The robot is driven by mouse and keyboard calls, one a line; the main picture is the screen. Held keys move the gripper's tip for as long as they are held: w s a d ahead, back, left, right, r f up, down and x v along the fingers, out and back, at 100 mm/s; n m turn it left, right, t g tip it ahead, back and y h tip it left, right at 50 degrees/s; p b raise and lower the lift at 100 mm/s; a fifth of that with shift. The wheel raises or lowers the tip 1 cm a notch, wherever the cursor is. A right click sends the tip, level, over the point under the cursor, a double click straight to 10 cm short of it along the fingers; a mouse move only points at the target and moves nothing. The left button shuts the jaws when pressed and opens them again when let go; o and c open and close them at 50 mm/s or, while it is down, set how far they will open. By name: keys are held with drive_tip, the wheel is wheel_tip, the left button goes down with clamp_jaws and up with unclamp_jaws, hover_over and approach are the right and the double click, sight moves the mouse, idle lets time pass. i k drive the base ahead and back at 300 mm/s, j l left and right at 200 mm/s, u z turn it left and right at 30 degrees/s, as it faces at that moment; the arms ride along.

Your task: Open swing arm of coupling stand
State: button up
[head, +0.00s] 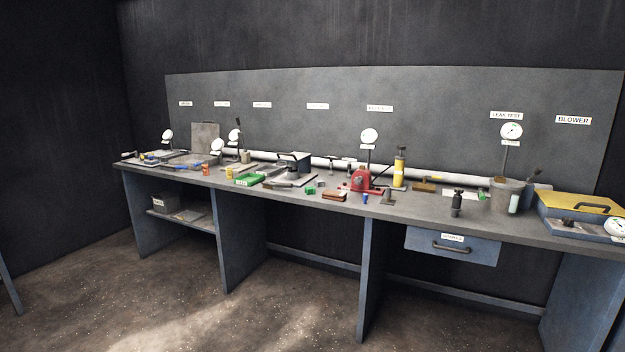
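I cannot tell for certain which item on the long workbench (400,207) is the coupling stand. No swing arm can be made out clearly at this distance. A red stand-like device (361,180) sits mid-bench, with a round white gauge (369,136) above it. To its left, a dark blue block-shaped fixture (294,163) with a black bar or handle stands on a light plate. My gripper is not in this view.
A blue drawer (452,245) is shut below. The floor (200,310) in front looks clear.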

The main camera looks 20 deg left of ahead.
sight(292, 159)
drive_tip(key=i+j+u, duration=0.1)
drive_tip(key=i, duration=0.35)
drive_tip(key=i+j, duration=0.3)
drive_tip(key=i, duration=0.2)
drive_tip(key=i+j+u, duration=0.15)
drive_tip(key=i, duration=0.3)
